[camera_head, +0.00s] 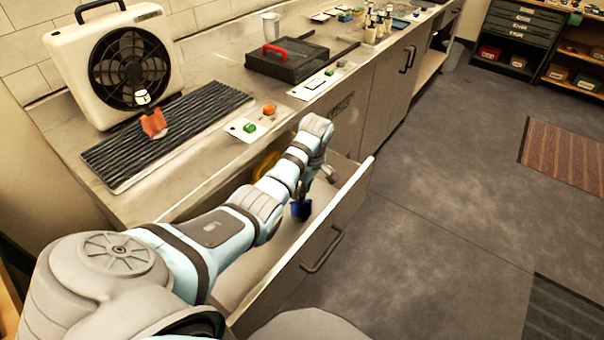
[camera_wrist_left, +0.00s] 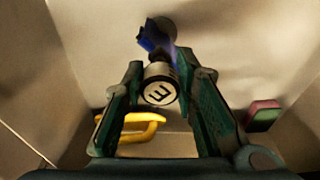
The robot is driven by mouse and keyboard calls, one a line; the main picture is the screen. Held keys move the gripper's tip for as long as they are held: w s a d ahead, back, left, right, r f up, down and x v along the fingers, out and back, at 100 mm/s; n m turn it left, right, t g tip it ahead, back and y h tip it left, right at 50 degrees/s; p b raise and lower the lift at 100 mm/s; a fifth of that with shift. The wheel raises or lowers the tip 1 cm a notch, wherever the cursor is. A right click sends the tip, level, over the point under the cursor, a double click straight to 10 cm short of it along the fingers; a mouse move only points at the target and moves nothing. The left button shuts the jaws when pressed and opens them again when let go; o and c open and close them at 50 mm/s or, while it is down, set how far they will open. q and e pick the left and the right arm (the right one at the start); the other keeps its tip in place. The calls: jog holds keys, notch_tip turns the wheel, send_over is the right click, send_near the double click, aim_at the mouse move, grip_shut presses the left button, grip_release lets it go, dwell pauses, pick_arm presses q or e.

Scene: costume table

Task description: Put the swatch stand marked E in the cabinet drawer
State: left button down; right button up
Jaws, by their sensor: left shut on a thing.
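The swatch stand (camera_wrist_left: 158,92) shows a round, light end marked with a black E in the left wrist view. A blue swatch piece is beyond it, and blue also shows in the head view (camera_head: 301,210). My left gripper (camera_wrist_left: 160,72) is shut on the stand, with one dark green finger on each side. In the head view my left arm reaches over the open cabinet drawer (camera_head: 338,222), and the stand hangs within its outline. I cannot tell whether it touches the drawer floor. My right gripper is not in view.
A yellow, handle-like thing (camera_wrist_left: 128,130) and a pink and green block (camera_wrist_left: 263,115) are near the gripper. The counter holds a fan (camera_head: 125,65), a dark ribbed mat (camera_head: 165,130), cards with small blocks, and a black case (camera_head: 287,60). Open floor lies right of the drawer.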

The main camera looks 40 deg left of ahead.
pick_arm(q)
jog(key=shift+d+r, duration=0.1)
jog(key=shift+d, duration=0.05)
jog(key=shift+f, duration=0.55)
dwell(0.5)
jog(key=c, duration=1.2)
grip_release()
jog(key=shift+o, duration=0.6)
jog(key=shift+o, duration=1.4)
jog(key=shift+r, duration=0.1)
